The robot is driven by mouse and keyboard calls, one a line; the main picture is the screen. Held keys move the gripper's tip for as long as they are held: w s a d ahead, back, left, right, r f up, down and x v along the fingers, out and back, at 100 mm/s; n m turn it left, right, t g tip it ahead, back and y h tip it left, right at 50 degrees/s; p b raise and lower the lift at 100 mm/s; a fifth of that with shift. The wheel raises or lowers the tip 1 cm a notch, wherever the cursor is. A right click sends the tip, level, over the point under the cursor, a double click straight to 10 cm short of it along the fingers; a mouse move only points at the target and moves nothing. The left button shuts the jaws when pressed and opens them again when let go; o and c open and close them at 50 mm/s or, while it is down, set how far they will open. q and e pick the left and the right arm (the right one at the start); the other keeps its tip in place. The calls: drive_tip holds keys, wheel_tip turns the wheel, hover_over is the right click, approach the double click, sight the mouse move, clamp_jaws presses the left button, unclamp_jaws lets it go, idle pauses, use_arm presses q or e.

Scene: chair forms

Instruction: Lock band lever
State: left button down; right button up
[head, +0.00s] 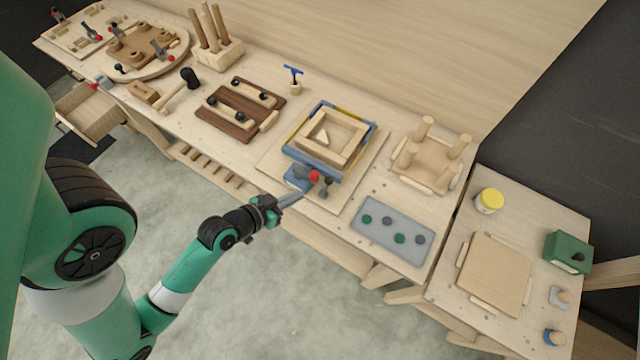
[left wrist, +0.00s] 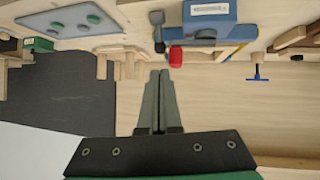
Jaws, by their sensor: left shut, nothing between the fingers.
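A blue and yellow band (head: 350,168) surrounds a square wooden frame (head: 350,150) on a board on the bench. At its near side sit a blue clamp block (head: 296,178) and a lever with a red knob (head: 314,175), beside a dark grey upright piece (head: 326,188). My left gripper (head: 298,198) is shut and empty, just in front of the clamp. In the left wrist view, its closed fingertips (left wrist: 159,72) are near the red knob (left wrist: 175,57), with the blue block (left wrist: 208,16) beyond; contact cannot be told. My right gripper is not in view.
A grey panel with round knobs (head: 380,215) lies to the right of the clamp. An upturned stool form (head: 428,165) stands behind it. A dark wooden jig (head: 222,122) and a mallet (head: 190,78) lie to the left. Open floor is in front of the bench.

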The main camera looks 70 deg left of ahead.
sight(326, 181)
use_arm(q)
drive_tip(key=b+x, duration=0.1)
drive_tip(key=x, duration=1)
drive_tip(key=shift+w+a+f, duration=0.1)
drive_tip(key=shift+w+f, duration=0.05)
drive_tip(key=shift+w, duration=0.2)
drive_tip(key=shift+w+a+f+b, duration=0.1)
drive_tip(key=shift+w+a+b, duration=0.1)
drive_tip(key=shift+b, duration=0.1)
drive_tip(key=shift+w+a+f, duration=0.1)
drive_tip(key=shift+w+f, duration=0.05)
drive_tip(key=shift+f, duration=0.25)
drive_tip(key=shift+s, duration=0.2)
